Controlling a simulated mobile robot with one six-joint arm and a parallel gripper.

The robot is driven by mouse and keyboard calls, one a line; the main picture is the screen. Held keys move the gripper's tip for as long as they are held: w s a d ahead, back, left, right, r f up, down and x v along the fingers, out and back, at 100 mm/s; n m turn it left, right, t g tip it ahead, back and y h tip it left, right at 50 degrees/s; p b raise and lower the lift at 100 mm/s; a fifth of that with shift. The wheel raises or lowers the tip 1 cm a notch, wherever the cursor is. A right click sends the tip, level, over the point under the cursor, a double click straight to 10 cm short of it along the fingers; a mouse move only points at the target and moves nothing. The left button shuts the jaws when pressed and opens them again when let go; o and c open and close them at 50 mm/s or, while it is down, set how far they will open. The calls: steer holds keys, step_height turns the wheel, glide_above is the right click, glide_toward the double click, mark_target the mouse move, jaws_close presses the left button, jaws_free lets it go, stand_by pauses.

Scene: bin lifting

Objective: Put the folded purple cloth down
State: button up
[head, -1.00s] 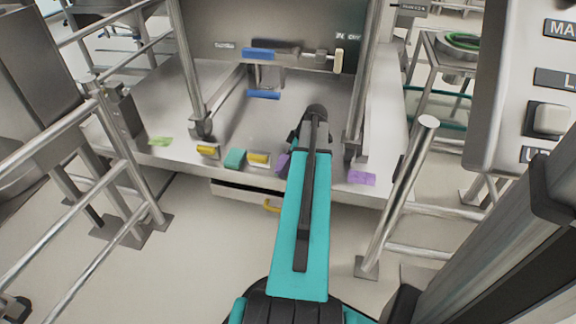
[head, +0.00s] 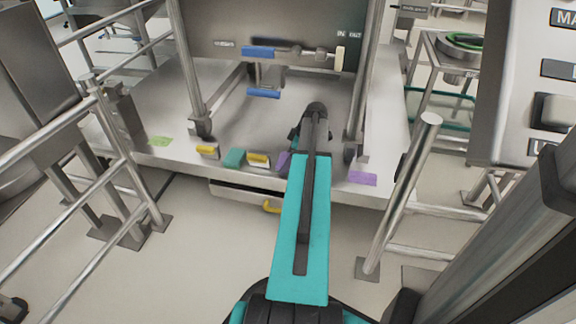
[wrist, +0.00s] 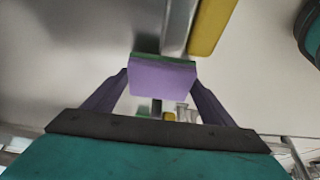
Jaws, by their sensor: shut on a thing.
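In the wrist view my gripper (wrist: 161,84) is shut on the folded purple cloth (wrist: 162,80), a small purple block with a green strip along its upper edge. The two dark purple fingers press on its left and right sides. In the head view my own arm hides most of the gripper. A bit of purple (head: 283,161) shows just left of the arm, by the front edge of the steel table (head: 228,131); I cannot tell whether it is a finger or the cloth. Whether the cloth touches the table is hidden.
A flat purple piece (head: 361,178) lies at the table's front edge, right of the arm. Steel posts and a rail (head: 400,195) flank the table.

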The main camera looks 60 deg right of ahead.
steer(key=shift+f+b, duration=0.3)
steer(key=shift+f, duration=0.75)
steer(key=shift+f, duration=0.1)
steer(key=o, duration=0.9)
steer(key=p+v, duration=0.5)
steer(key=v, duration=0.7)
steer(key=shift+s, duration=0.1)
